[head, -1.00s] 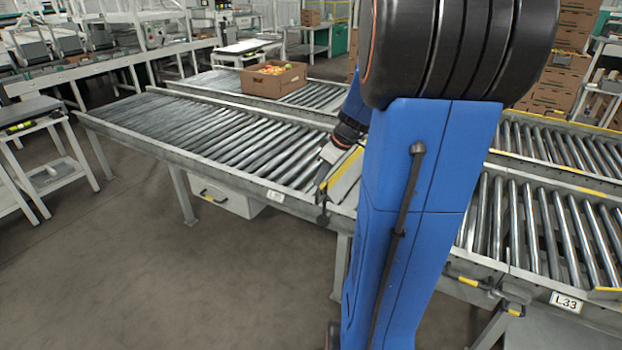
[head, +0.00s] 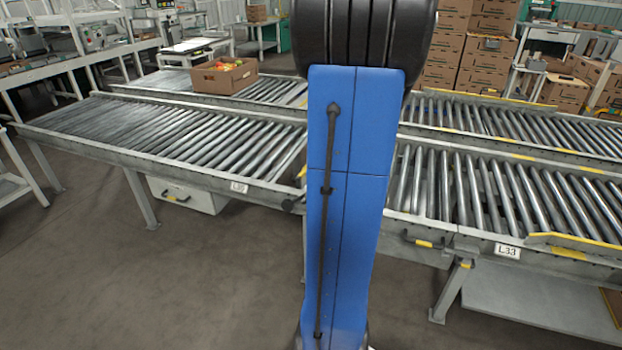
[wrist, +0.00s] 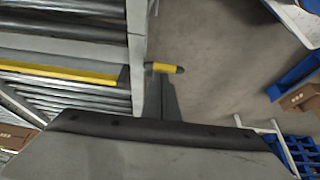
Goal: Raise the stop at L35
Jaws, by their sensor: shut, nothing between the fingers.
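In the head view a label (head: 239,187) on the near conveyor's side rail is too small to read surely; it starts like L3. The rail just right of it is covered by my blue arm, and my gripper is hidden there. In the wrist view my gripper (wrist: 160,98) shows as a dark tapering shape, shut and empty. Its tip is close to a short yellow-gripped handle (wrist: 165,68) sticking out from the conveyor's side; I cannot tell whether they touch. A yellow bar (wrist: 62,73) lies across the rollers beside it; whether it stands raised is unclear.
A second label, L33 (head: 507,251), sits on the right-hand section, with a yellow handle (head: 424,243) to its left. A grey box (head: 187,195) hangs below the near conveyor. The floor in front is clear.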

